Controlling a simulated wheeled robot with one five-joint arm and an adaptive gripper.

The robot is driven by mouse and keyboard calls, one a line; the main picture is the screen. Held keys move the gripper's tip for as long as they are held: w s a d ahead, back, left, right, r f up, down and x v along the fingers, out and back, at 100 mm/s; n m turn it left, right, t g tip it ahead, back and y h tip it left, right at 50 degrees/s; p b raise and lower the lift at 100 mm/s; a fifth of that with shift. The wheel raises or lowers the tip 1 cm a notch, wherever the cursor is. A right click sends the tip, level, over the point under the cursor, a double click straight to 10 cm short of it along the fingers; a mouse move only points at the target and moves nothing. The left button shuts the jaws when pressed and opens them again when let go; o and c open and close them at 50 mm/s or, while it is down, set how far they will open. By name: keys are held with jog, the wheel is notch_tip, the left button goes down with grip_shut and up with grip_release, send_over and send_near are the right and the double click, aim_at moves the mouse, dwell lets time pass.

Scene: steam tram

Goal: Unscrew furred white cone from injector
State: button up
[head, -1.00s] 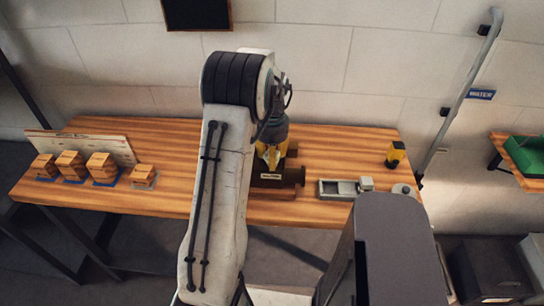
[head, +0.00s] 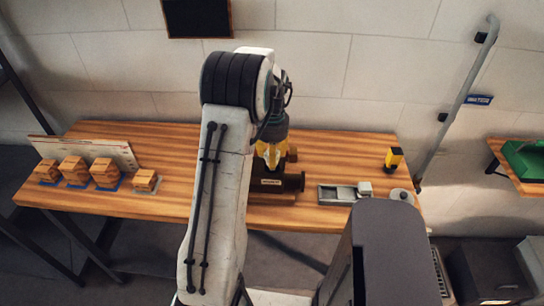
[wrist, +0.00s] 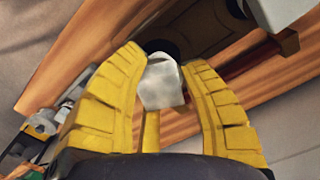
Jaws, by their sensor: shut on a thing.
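The injector (head: 272,184) is a dark body with a small label, standing on the bench in the middle of the head view. My gripper (head: 270,155) comes down at it from above, its yellow fingers against the body's top. In the wrist view, the pale whitish cone (wrist: 162,85) with a faceted surface sits between the two yellow fingers of my gripper (wrist: 163,65). The fingers are shut on it. A dark round part shows just beyond the cone. In the head view the cone is hidden by the fingers, so I cannot tell whether it is still seated.
The wooden bench (head: 190,180) has several wooden blocks (head: 105,171) and a leaning board (head: 95,150) at left. A pipe (head: 461,95) runs up the wall.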

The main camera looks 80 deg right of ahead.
jog(key=shift+r+p, duration=1.6)
jog(key=shift+r, duration=0.75)
